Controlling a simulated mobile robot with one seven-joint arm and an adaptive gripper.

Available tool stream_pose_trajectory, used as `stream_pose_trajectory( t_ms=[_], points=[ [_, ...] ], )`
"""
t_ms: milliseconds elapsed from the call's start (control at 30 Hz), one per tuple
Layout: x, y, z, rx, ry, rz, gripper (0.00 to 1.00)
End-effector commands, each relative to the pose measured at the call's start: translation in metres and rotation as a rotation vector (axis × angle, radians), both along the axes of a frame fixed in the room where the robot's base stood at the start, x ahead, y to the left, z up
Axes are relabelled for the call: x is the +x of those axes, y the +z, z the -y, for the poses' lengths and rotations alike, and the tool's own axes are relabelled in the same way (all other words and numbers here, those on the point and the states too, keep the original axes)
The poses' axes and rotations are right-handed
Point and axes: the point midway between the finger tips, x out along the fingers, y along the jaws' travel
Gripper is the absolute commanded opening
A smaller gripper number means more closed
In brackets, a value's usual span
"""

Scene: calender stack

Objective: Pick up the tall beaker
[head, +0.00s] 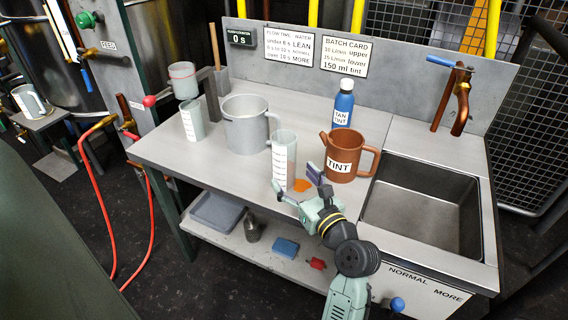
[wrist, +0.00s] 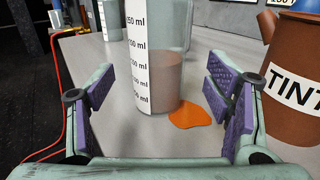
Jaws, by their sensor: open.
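The tall beaker (head: 284,160) is a clear graduated cylinder with a white scale strip, standing upright near the front of the bench. In the wrist view the beaker (wrist: 158,75) holds a brownish liquid in its lower part and its top is cut off. My gripper (head: 296,188) is open at the bench's front edge, just in front of the beaker. In the wrist view its purple-padded fingers (wrist: 160,105) are apart, one to each side of the beaker, which stands a little beyond them. I see no contact.
An orange puddle (head: 303,185) lies right of the beaker's base. A brown TINT jug (head: 342,155) stands close on the right, a grey metal pot (head: 246,125) behind left. A smaller beaker (head: 192,121) is farther left. The sink (head: 425,205) is at right.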

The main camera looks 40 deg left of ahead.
Motion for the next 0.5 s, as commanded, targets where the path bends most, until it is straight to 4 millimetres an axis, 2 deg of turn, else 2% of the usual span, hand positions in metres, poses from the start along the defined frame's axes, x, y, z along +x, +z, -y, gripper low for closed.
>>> stream_pose_trajectory(
  t_ms=[300,500],
  points=[
    [0.014,0.001,-0.039,-0.001,0.002,0.002,0.72],
    [0.019,-0.001,-0.05,0.0,-0.001,0.001,0.72]
  ],
)
